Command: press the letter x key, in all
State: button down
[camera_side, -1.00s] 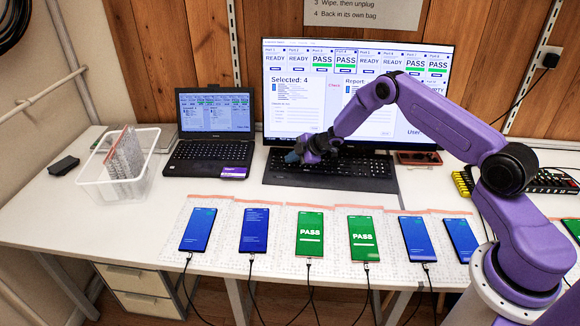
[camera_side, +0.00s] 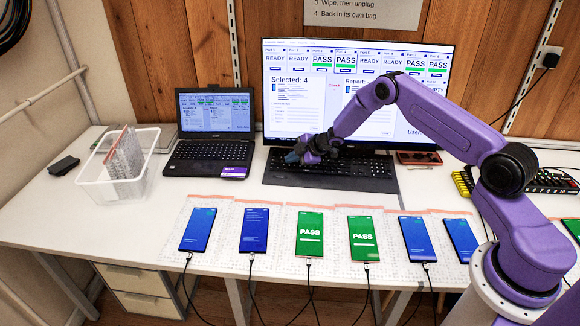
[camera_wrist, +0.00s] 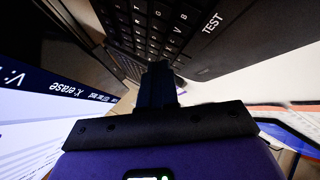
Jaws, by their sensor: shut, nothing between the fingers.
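The black keyboard (camera_side: 340,184) lies on the desk in front of the large monitor. My gripper (camera_side: 291,157) is shut and empty, over the left part of the keyboard in the side view. In the wrist view, my gripper (camera_wrist: 158,75) points at the keyboard (camera_wrist: 228,47), whose rows of keys run across the top of the picture. Some letters such as V and B can be made out there. I cannot pick out the x key, and I cannot tell whether the fingertips touch a key.
The monitor (camera_side: 428,95) stands behind the keyboard and shows several ports and "Selected: 4". A laptop (camera_side: 212,150) and a white bin (camera_side: 100,190) are to the left. Several phones lie in front, among them two green PASS phones (camera_side: 310,234) (camera_side: 362,239).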

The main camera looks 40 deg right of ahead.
aim_at(292, 169)
jog(key=shift+f, duration=0.35)
jog(key=shift+d+f, duration=0.1)
jog(key=shift+f, duration=0.25)
dwell(0.6)
dwell(0.4)
jog(key=shift+r, duration=0.75)
jog(key=shift+s+a+r, duration=0.15)
jog(key=shift+r, duration=1.1)
jog(key=shift+s+a+r, duration=0.1)
jog(key=shift+a+r, duration=0.05)
jog(key=shift+r, duration=1.1)
